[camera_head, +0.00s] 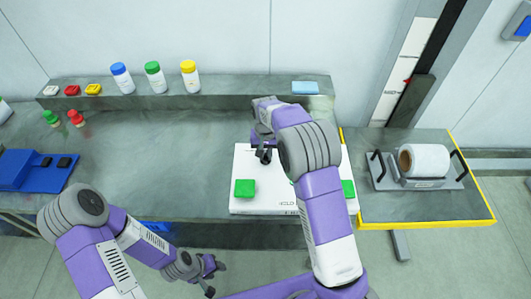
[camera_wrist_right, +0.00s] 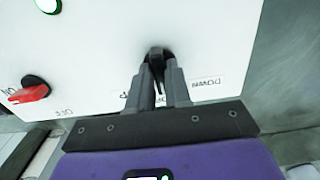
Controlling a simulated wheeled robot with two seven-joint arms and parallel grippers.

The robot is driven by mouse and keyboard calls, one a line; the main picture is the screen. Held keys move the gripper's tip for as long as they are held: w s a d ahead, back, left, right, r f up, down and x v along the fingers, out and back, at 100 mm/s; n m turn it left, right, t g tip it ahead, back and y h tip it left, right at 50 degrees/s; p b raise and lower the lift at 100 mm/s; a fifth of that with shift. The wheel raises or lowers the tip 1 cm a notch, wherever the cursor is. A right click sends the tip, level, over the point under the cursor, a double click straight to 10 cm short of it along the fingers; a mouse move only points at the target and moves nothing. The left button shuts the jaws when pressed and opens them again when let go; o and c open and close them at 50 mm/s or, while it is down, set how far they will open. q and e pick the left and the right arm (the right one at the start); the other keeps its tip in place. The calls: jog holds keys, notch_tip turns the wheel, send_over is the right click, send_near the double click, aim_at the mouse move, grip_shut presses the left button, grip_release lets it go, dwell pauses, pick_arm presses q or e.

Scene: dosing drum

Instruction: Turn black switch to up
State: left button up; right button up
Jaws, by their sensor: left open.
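The white control panel (camera_head: 252,160) lies on the bench at centre right. In the right wrist view, the black switch (camera_wrist_right: 157,52) stands on the panel, between my right gripper's fingertips (camera_wrist_right: 158,66). The fingers are close together with a narrow gap, and they look shut on it. A printed label reading DOWN (camera_wrist_right: 207,83) is beside it, seen upside down. Another label is mostly hidden by a finger. In the head view, my right gripper (camera_head: 263,155) is over the panel's upper left part. My left gripper (camera_head: 212,276) is open and empty, low in front of the bench.
A red switch (camera_wrist_right: 30,93) and a round green-lit part (camera_wrist_right: 47,5) are on the panel. Bottles (camera_head: 154,77) stand on the back shelf. A roll on a holder (camera_head: 424,161) is to the right. The bench's middle left is clear.

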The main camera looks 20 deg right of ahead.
grip_shut()
jog(key=shift+r, duration=0.1)
jog(key=m+p, duration=0.2)
jog(key=m, duration=0.1)
jog(key=shift+m, duration=0.4)
jog(key=shift+m+p, duration=1.15)
jog(key=shift+m, duration=1.45)
jog(key=shift+w, duration=0.1)
jog(key=o, duration=0.5)
grip_release()
